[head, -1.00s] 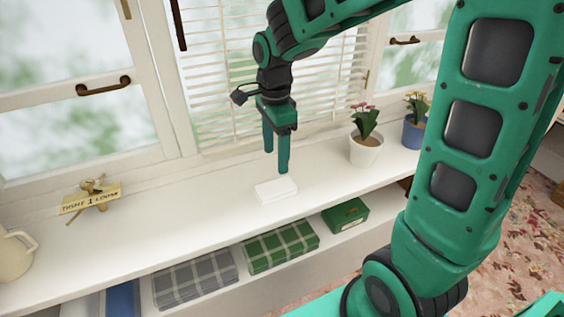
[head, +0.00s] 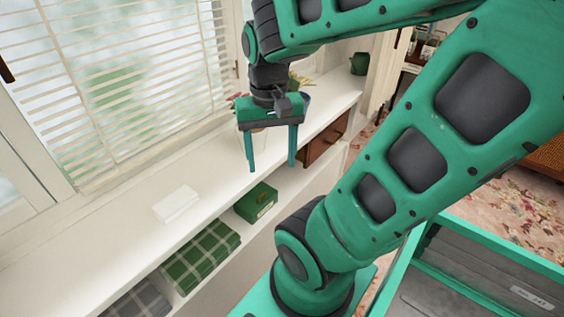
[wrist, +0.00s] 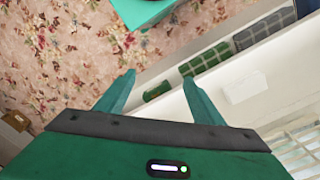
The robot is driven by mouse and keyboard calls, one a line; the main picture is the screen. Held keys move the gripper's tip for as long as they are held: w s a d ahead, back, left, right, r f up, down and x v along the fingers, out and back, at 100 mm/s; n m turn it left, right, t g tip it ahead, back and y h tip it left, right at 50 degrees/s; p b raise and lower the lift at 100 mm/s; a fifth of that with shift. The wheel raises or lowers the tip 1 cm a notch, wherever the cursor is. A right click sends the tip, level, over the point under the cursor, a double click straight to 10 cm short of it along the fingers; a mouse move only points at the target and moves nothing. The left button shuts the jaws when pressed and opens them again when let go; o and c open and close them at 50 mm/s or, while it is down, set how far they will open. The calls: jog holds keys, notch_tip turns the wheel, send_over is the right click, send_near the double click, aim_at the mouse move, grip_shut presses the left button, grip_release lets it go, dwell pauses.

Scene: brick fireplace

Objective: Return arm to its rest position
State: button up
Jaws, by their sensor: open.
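My green arm reaches across the right half of the head view. My gripper (head: 271,168) is open and empty, with its two fingers pointing down and apart. It hangs above the front part of the white shelf top, touching nothing that I can see. In the wrist view, my gripper (wrist: 157,85) also shows its two fingers spread with nothing between them. A white block (head: 176,204) lies flat on the shelf top to the left of the gripper. The white block (wrist: 244,88) also shows in the wrist view, right of the fingers.
A white shelf unit (head: 90,232) runs under the window. Its lower shelf holds a green box (head: 256,203), a green plaid box (head: 201,257) and a grey plaid box (head: 137,301). Potted plants stand partly hidden behind my gripper. A patterned rug (wrist: 60,50) covers the floor.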

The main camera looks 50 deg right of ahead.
jog(key=shift+s+d+f+n, duration=0.15)
jog(key=shift+s+n, duration=0.15)
jog(key=shift+s, duration=0.3)
jog(key=shift+s+d+f+n, duration=0.1)
jog(key=shift+s+d+n, duration=0.15)
jog(key=shift+s, duration=0.35)
jog(key=shift+s+d+f+n, duration=0.1)
jog(key=shift+s+n, duration=0.25)
jog(key=shift+s, duration=0.25)
